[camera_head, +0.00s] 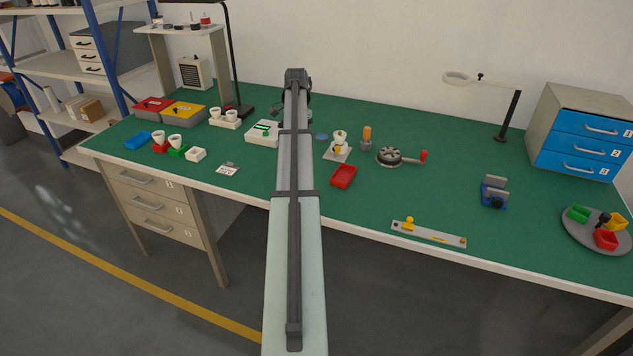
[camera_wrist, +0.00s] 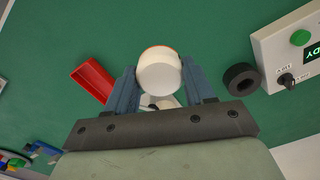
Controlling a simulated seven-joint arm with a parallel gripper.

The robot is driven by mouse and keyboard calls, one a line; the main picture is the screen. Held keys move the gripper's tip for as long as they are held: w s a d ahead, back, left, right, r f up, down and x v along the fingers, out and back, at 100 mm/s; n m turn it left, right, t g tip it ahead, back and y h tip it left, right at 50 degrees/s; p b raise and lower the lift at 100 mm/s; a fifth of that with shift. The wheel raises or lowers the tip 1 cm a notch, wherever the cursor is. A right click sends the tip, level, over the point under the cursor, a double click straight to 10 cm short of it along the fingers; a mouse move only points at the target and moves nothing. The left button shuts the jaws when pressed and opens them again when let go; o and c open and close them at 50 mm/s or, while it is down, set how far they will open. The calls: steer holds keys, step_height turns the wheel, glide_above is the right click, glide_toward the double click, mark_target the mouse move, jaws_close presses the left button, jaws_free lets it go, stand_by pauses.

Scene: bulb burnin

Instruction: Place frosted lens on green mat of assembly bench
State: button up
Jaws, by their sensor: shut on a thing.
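In the wrist view, my gripper (camera_wrist: 160,75) has its two blue-grey fingers closed on the sides of a round, matt white piece with a thin orange-red edge, which looks like the frosted lens (camera_wrist: 160,76). Green surface shows around it; its height above that surface is hard to tell. The green mat (camera_head: 430,125) covers the top of the assembly bench in the head view and also shows in the wrist view (camera_wrist: 225,25). In the head view my arm hides the gripper's fingers and the lens.
In the wrist view, a red tray (camera_wrist: 92,80) lies left of the fingers, a black ring (camera_wrist: 240,78) right, and a white control box (camera_wrist: 292,50) further right. Clear mat lies beyond.

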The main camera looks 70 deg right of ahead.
steer(key=shift+f+m, duration=0.2)
steer(key=shift+m, duration=0.1)
steer(key=shift+f, duration=4.8)
steer(key=shift+f, duration=0.15)
steer(key=o, duration=1)
step_height(320, 180, up, 12)
steer(key=shift+r, duration=0.2)
